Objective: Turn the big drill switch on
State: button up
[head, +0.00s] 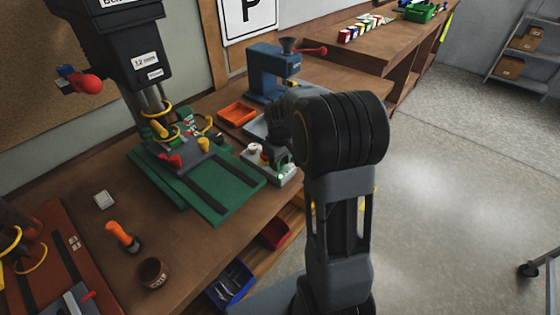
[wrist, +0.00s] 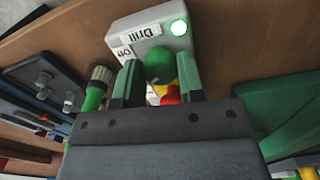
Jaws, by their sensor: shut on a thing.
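The drill switch box (head: 290,180) is pale grey and sits on the bench at the right of the big drill's green base. In the wrist view the box (wrist: 148,20) bears a "Drill" label and an "Off" label, and a green lamp (wrist: 179,27) glows at its corner. A green ball-shaped knob (wrist: 158,64) is between the fingers, with yellow and red parts below it. My gripper (wrist: 160,78) is shut on this knob. In the head view my gripper (head: 275,150) is over the box and partly hides it. The big drill (head: 130,45) stands at left.
An orange tray (head: 237,113) and a blue machine (head: 265,70) with a red handle are behind. An orange-handled tool (head: 122,236) and a brown cup (head: 152,273) are on the near bench. In the wrist view a green-and-black cylinder (wrist: 96,88) is close left of the fingers.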

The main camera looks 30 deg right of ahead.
dwell(0.4)
jog(key=o, duration=0.6)
jog(key=shift+o, duration=0.2)
jog(key=shift+r, duration=0.1)
notch_tip(320, 180, up, 14)
dwell(0.4)
